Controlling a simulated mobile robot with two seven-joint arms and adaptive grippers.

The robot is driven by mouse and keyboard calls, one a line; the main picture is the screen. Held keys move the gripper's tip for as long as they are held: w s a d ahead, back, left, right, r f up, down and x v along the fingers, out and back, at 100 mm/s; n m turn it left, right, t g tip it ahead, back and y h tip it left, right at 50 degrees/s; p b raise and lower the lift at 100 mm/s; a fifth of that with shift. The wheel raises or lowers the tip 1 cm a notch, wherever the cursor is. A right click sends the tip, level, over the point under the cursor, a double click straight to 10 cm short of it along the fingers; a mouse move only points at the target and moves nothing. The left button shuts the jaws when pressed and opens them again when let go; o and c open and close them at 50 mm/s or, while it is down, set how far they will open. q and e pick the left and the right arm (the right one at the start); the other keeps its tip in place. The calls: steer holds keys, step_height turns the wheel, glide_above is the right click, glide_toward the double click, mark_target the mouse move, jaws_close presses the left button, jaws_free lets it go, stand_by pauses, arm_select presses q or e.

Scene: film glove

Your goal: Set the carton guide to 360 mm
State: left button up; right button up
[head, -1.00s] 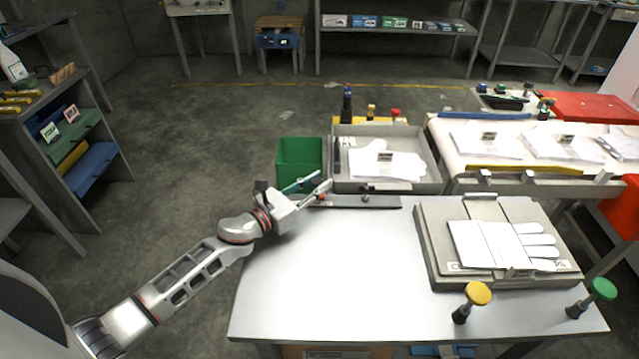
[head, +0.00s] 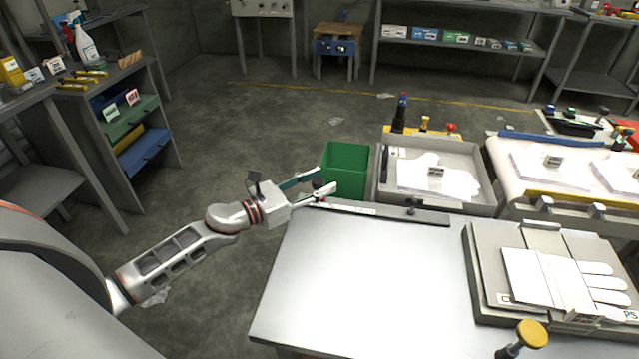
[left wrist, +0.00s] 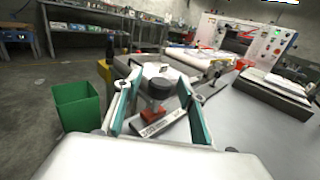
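The guide I take for the carton guide is a dark rail (head: 375,211) with a white scale strip along the back edge of the grey table. In the left wrist view its labelled bar (left wrist: 170,123) runs away from me. A black round knob (left wrist: 160,88) on a red base (left wrist: 154,113) sits at its near end. My left gripper (head: 328,180) is at the rail's left end. In the left wrist view its two teal-padded fingers (left wrist: 158,75) stand open on either side of the knob, with visible gaps. A smaller dark knob (head: 411,207) sits further right. My right gripper is out of view.
A green bin (head: 345,172) stands behind the rail's left end. A grey tray (head: 482,178) with white gloves is behind the table. A glove fixture (head: 484,262) and a yellow-topped knob (head: 531,333) are at the right. The table's left and middle are clear.

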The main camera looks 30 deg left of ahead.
arm_select(q)
steer(key=shift+s+a+f, duration=0.1)
steer(key=shift+s+a, duration=0.1)
steer(key=shift+s, duration=0.3)
steer(key=v, duration=1.1)
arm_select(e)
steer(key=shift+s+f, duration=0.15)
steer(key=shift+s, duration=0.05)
